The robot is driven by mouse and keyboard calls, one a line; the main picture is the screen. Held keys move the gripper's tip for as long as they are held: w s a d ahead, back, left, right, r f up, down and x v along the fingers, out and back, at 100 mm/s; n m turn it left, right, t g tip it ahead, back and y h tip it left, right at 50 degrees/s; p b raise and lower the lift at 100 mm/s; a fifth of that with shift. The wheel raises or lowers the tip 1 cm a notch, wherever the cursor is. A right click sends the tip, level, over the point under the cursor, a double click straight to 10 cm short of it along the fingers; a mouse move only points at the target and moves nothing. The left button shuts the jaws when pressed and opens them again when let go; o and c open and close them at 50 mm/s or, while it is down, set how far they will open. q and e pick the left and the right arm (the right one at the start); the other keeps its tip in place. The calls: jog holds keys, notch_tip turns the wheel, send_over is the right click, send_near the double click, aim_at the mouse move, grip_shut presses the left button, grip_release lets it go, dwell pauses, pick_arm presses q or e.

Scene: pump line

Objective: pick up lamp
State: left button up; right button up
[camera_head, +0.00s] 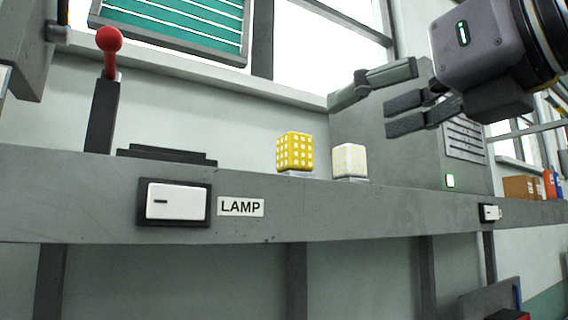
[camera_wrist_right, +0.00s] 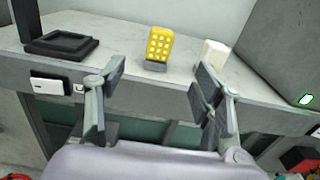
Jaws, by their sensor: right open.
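A yellow lamp-like block (camera_head: 294,152) with a grid of pale squares stands upright on a small grey base on the ledge. A similar pale cream block (camera_head: 350,161) stands just to its right. The word LAMP is on a white label (camera_head: 240,207) on the ledge's front, beside a white switch (camera_head: 176,201). My right gripper (camera_head: 375,108) is open and empty, above and to the right of both blocks. In the right wrist view the yellow block (camera_wrist_right: 159,45) shows beyond and between the open fingers (camera_wrist_right: 160,80), and the cream block (camera_wrist_right: 212,54) beyond the right finger. My left gripper is not seen.
A red-knobbed lever (camera_head: 109,40) rises at the left of the ledge (camera_head: 330,220). A low dark plate (camera_head: 165,156) lies near it. A grey cabinet (camera_head: 400,150) with a green light stands behind and right of the blocks. The ledge between plate and yellow block is clear.

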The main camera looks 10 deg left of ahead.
aim_at(303, 138)
jog(key=p+x, duration=0.4)
jog(key=x, duration=0.6)
jog(key=shift+w+a+r+p, duration=0.1)
jog(key=shift+w+a+p, duration=0.15)
jog(key=shift+p, duration=0.1)
jog(key=shift+w+a, duration=0.1)
jog(key=shift+w, duration=0.1)
jog(key=shift+w+a+r+p, duration=0.1)
jog(key=shift+w+a+p, duration=0.15)
jog(key=shift+p, duration=0.3)
jog(key=p+x, duration=0.2)
jog(key=x, duration=0.1)
jog(key=shift+w+a+r+p, duration=0.1)
jog(key=shift+w+a+p, duration=0.05)
jog(key=shift+w+p, duration=0.15)
jog(key=shift+w+a, duration=0.3)
jog(key=shift+a, duration=0.1)
jog(key=shift+s+d, duration=0.1)
jog(key=shift+c, duration=0.6)
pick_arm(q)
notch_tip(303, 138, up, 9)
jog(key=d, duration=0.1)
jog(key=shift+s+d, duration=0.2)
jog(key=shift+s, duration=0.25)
pick_arm(e)
jog(key=c, duration=1.2)
